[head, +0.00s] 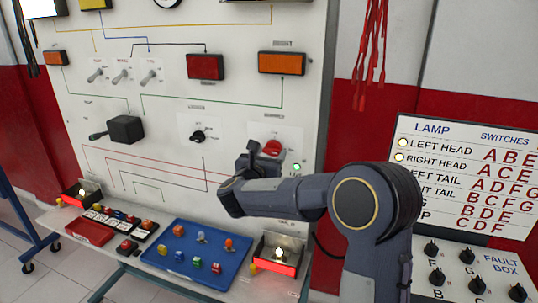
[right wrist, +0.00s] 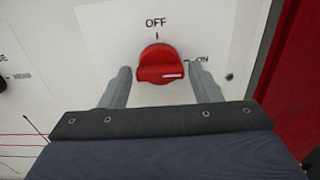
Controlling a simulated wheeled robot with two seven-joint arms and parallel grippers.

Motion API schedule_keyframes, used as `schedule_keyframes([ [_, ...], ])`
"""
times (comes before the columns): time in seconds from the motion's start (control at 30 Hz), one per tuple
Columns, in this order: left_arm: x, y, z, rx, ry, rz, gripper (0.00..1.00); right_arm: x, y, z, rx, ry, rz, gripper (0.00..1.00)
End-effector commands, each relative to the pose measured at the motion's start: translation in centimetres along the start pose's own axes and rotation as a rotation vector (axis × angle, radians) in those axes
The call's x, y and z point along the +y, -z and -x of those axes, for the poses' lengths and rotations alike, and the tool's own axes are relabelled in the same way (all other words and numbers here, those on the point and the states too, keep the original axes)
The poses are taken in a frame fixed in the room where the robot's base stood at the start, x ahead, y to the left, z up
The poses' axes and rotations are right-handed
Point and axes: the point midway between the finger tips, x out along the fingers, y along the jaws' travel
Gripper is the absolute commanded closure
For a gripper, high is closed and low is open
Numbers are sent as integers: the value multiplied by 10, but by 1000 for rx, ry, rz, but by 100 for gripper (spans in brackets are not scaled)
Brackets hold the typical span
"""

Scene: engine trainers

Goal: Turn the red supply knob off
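The red supply knob (right wrist: 158,62) is on a white label plate on the panel, with OFF printed above it and ON to its right. The white line on its grip bar points right, towards ON. It also shows in the head view (head: 273,147), partly behind my gripper. My right gripper (right wrist: 160,74) is open, with one finger on each side of the knob and a visible gap to both. In the head view the right gripper (head: 259,157) is at the panel by the knob. My left gripper is not in view.
A small green lamp (head: 296,167) is lit beside the knob. A black knob (head: 198,136) is to its left. Below are a blue tray (head: 205,270) with small bulbs and fuses, and a lit lamp box (head: 290,262). A fault box (head: 470,275) stands at the right.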

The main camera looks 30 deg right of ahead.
Motion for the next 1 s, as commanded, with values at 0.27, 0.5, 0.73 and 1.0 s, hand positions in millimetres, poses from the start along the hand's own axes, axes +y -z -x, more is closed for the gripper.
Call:
schedule_keyframes([
  [0.27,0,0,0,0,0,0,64,0,0,0,0,0,0,76],
  [0.5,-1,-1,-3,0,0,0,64,0,1,0,0,-1,26,76],
  [0.73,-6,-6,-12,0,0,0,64,0,2,1,-2,-1,137,76],
  [1.0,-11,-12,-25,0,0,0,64,0,2,1,-1,-1,372,76],
])
